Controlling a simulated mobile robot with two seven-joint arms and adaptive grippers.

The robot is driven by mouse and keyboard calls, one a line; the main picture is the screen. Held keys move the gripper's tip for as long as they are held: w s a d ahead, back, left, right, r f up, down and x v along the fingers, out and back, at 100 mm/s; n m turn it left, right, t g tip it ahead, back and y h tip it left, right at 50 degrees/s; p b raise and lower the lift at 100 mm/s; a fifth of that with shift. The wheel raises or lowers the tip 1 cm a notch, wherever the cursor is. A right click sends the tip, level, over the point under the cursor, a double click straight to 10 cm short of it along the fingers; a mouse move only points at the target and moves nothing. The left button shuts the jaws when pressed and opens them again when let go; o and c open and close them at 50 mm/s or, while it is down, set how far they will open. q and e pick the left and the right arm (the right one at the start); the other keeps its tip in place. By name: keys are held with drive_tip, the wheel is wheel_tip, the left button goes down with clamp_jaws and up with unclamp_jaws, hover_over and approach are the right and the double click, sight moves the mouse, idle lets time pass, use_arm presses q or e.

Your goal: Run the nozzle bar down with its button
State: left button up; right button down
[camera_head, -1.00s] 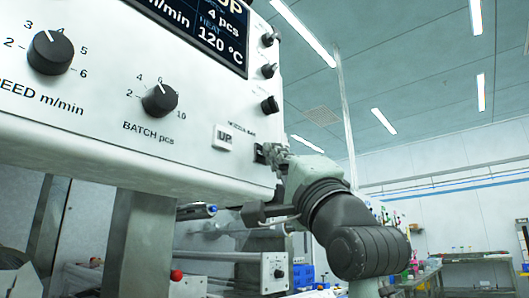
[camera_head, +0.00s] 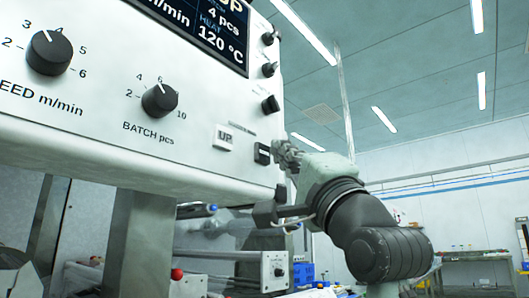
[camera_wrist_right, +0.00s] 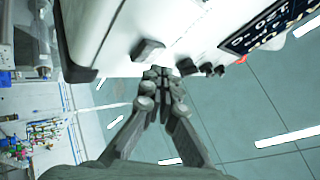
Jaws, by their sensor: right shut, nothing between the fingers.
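The white control panel (camera_head: 120,125) fills the upper left of the head view. Its nozzle bar buttons are at the lower right corner: a white one marked UP (camera_head: 224,137) and a black one (camera_head: 263,153) beside it, its marking unreadable. My right gripper (camera_head: 279,149) is shut and empty, just right of the black button, seemingly a little apart from it. In the wrist view the shut fingertips (camera_wrist_right: 157,72) are close to the panel edge and a dark block on it (camera_wrist_right: 147,50). I cannot pick out the nozzle bar for certain. My left gripper is not seen.
The panel also carries a speed knob (camera_head: 50,52), a batch knob (camera_head: 160,100), a display (camera_head: 205,30) and several small dark switches along its right edge. Below it are a grey post (camera_head: 138,245) and a box with a knob (camera_head: 275,270). Open room lies to the right.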

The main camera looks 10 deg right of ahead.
drive_tip(key=shift+s+d+p, duration=0.3)
drive_tip(key=shift+s+d, duration=0.45)
drive_tip(key=shift+s, duration=0.25)
drive_tip(key=shift+s+d+p, duration=0.3)
drive_tip(key=shift+s+d, duration=0.45)
drive_tip(key=shift+s, duration=0.2)
